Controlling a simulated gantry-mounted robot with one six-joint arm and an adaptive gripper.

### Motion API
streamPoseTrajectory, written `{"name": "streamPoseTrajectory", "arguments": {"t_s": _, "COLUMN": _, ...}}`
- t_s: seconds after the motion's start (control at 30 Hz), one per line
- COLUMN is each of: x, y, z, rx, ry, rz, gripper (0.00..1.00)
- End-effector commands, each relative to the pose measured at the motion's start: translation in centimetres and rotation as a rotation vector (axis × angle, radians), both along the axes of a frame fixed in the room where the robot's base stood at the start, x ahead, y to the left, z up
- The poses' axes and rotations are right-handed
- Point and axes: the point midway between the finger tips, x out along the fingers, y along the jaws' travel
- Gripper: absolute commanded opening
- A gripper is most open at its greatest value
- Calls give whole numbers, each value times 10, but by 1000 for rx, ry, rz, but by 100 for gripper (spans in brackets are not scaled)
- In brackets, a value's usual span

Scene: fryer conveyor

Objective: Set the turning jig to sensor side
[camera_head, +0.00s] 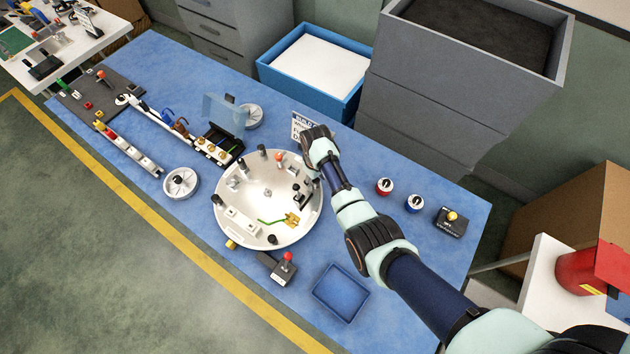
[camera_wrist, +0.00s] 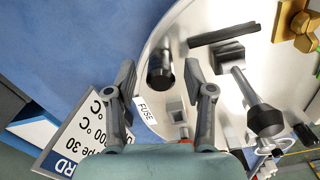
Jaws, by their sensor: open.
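The turning jig is a round white plate (camera_head: 240,225) on the blue table, carrying several dark posts, small blocks and a green-and-gold part (camera_head: 293,219). My gripper (camera_head: 314,174) is over its upper right rim and points down. In the wrist view my gripper (camera_wrist: 158,82) is open, with a dark round peg (camera_wrist: 160,69) showing between its fingers, apart from both. A white label reading FUSE (camera_wrist: 146,111) is beside the peg. The wrist view also shows the jig's pale plate (camera_wrist: 225,22). Which side the jig is set to, I cannot tell.
A printed build card (camera_head: 299,124) stands behind my gripper. A red-knobbed lever (camera_head: 286,258) and an empty blue tray (camera_head: 341,292) are at the front. White round discs and a rail are at left.

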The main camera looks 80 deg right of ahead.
Motion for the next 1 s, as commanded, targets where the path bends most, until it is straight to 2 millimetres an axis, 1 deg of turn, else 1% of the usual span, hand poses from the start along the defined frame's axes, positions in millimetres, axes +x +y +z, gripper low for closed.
{"name": "streamPoseTrajectory", "arguments": {"t_s": 0.03, "x": 0, "y": 0, "z": -5, "rx": -1, "ry": -1, "rz": 0, "gripper": 53}}
{"name": "streamPoseTrajectory", "arguments": {"t_s": 0.1, "x": 0, "y": 0, "z": -7, "rx": -1, "ry": -1, "rz": 0, "gripper": 53}}
{"name": "streamPoseTrajectory", "arguments": {"t_s": 0.3, "x": 0, "y": 0, "z": -7, "rx": -1, "ry": -1, "rz": 0, "gripper": 53}}
{"name": "streamPoseTrajectory", "arguments": {"t_s": 0.33, "x": 0, "y": 0, "z": -7, "rx": -1, "ry": -1, "rz": 0, "gripper": 51}}
{"name": "streamPoseTrajectory", "arguments": {"t_s": 0.63, "x": 0, "y": 0, "z": -7, "rx": -1, "ry": -1, "rz": 0, "gripper": 1}}
{"name": "streamPoseTrajectory", "arguments": {"t_s": 0.67, "x": 0, "y": 0, "z": -7, "rx": -1, "ry": -1, "rz": 0, "gripper": 0}}
{"name": "streamPoseTrajectory", "arguments": {"t_s": 1.0, "x": -1, "y": -1, "z": -7, "rx": -1, "ry": -1, "rz": 0, "gripper": 0}}
